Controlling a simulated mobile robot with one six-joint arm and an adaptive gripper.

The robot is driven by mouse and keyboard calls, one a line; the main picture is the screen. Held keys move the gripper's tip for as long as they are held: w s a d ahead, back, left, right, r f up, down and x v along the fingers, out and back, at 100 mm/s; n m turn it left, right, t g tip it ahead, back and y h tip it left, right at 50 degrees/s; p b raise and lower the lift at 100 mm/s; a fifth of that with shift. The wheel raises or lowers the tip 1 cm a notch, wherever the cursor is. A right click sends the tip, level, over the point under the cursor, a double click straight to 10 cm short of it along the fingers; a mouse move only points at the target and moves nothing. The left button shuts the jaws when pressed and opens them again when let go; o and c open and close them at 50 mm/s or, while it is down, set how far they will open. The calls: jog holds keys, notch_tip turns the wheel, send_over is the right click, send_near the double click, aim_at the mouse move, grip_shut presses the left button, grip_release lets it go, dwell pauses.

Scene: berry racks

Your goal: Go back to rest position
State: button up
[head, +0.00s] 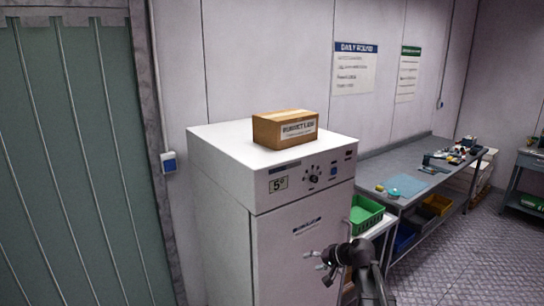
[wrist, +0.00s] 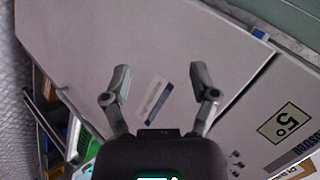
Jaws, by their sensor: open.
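My gripper (head: 318,267) shows at the lower middle of the head view, in front of the white cabinet's door. In the wrist view my gripper (wrist: 160,82) has its two fingers spread apart, with nothing between them. The white cabinet (head: 222,215) stands against the wall with its door closed, and its pale front also fills much of the wrist view (wrist: 140,45). I cannot tell how far the fingertips are from the door.
A cardboard box (head: 285,129) sits on top of the cabinet. A green crate (head: 364,216) stands right of it, beside a long metal bench (head: 418,157) with small items. A strip-curtain doorway (head: 70,160) is at left. Patterned floor (head: 455,260) is clear at the lower right.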

jog(key=s+d+f+n+g+h+b, duration=0.1)
jog(key=s+f+g+h+b, duration=0.2)
jog(key=s+f, duration=0.4)
jog(key=s+d+f+n+g+h+b, duration=0.2)
jog(key=s+f+h, duration=0.3)
jog(key=s, duration=0.8)
notch_tip(320, 180, down, 2)
jog(key=shift+f+g+h+b, duration=0.3)
jog(key=shift+g+b, duration=0.2)
jog(key=shift+b, duration=0.25)
jog(key=shift+c, duration=0.2)
